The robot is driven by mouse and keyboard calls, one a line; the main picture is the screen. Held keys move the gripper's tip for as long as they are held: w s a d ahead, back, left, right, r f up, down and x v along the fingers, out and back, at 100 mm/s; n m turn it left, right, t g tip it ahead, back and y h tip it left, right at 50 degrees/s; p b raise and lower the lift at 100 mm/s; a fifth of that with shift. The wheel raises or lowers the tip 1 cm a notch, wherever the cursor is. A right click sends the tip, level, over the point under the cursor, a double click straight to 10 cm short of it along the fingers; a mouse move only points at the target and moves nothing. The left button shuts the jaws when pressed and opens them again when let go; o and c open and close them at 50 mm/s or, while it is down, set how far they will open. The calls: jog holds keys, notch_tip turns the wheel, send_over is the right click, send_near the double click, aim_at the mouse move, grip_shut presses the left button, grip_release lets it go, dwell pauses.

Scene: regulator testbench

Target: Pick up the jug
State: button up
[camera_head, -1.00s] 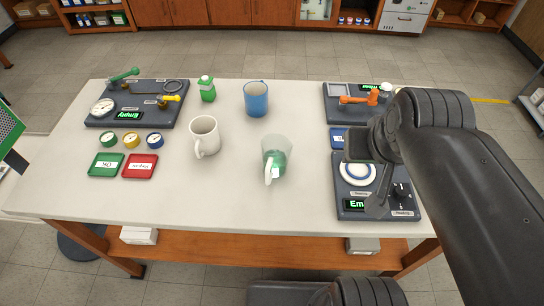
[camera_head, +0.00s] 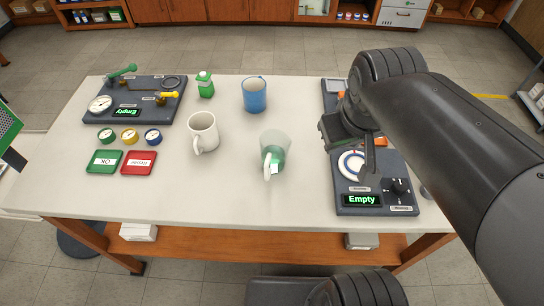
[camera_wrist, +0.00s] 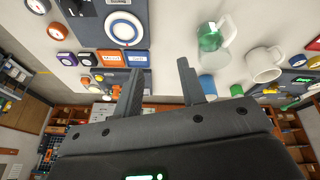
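The jug (camera_head: 275,150) is a clear vessel with green liquid at its bottom and a pale handle toward the front. It stands upright on the table, right of the white mug. It also shows in the wrist view (camera_wrist: 211,38), at the upper right. My gripper (camera_head: 350,152) is to the right of the jug, above the right-hand device, apart from the jug. In the wrist view my gripper's two fingers (camera_wrist: 158,80) stand apart with nothing between them.
A white mug (camera_head: 204,132) and a blue mug (camera_head: 255,94) stand left of and behind the jug. A green bottle (camera_head: 205,85) is farther back. A dark device with a white ring (camera_head: 376,202) lies at right. The table in front of the jug (camera_head: 250,200) is clear.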

jog(key=w+a+f+n+g+h, duration=0.2)
jog(key=a+f+n, duration=0.2)
jog(key=a+n, duration=0.45)
jog(key=w+a+f+n+g+h, duration=0.2)
jog(key=w+a+f+n, duration=0.3)
jog(key=a, duration=0.6)
jog(key=shift+n, duration=0.45)
jog(key=x, duration=0.3)
jog(key=s+x, duration=0.1)
jog(key=x, duration=0.2)
jog(key=s+x, duration=0.1)
jog(key=x, duration=0.2)
jog(key=shift+s+d+f, duration=0.1)
jog(key=shift+d+f, duration=0.1)
jog(key=shift+f, duration=0.15)
jog(key=shift+c, duration=0.3)
grip_shut()
